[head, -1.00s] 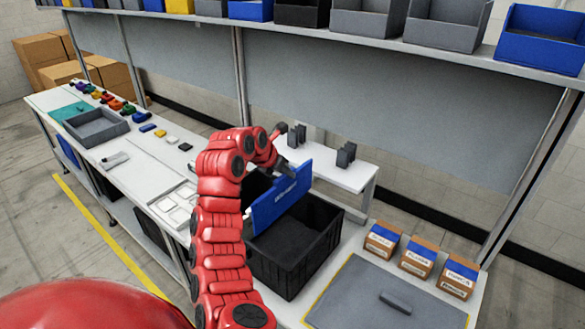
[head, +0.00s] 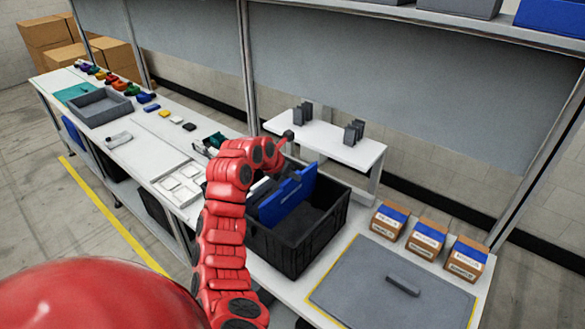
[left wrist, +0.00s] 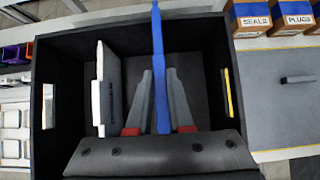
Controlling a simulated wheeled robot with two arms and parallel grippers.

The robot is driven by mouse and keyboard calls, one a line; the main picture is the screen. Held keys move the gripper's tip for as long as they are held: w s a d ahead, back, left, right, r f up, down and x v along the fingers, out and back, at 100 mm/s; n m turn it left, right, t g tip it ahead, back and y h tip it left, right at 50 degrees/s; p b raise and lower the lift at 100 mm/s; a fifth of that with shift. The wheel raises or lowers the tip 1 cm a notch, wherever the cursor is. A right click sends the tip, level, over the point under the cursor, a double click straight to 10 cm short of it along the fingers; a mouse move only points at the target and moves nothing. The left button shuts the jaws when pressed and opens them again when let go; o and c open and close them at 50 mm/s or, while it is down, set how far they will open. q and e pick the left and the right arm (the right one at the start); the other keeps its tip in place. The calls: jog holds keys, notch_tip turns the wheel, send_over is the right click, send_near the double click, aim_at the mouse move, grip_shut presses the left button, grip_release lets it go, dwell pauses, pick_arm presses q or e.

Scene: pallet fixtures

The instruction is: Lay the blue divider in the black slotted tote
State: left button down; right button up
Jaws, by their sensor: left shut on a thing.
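The blue divider (head: 287,201) stands on edge, partly down inside the black slotted tote (head: 290,256). In the left wrist view the divider (left wrist: 158,50) shows edge-on between the fingers of my left gripper (left wrist: 159,85), which is shut on it. The tote (left wrist: 70,50) surrounds the divider and fingers there. A pale upright panel (left wrist: 103,88) stands inside the tote to the left of the divider, apart from it. The divider's lower edge and the slots under it are hidden. My right gripper is not in view.
Several labelled cardboard boxes (head: 427,240) stand right of the tote. A grey mat (head: 355,300) with a grey bar (head: 403,285) lies in front of them. A white side table (head: 330,148) with dark upright parts stands behind. A grey tray (head: 100,108) sits far left.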

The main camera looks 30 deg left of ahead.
aim_at(293, 196)
pick_arm(q)
jog(key=shift+f+b, duration=2.1)
jog(key=shift+f, duration=1.35)
jog(key=shift+d+b, duration=0.1)
jog(key=shift+b, duration=0.4)
jog(key=shift+f+b, duration=0.45)
jog(key=shift+f, duration=0.25)
jog(key=c, duration=0.7)
grip_release()
jog(key=shift+s, duration=0.1)
jog(key=shift+c, duration=0.2)
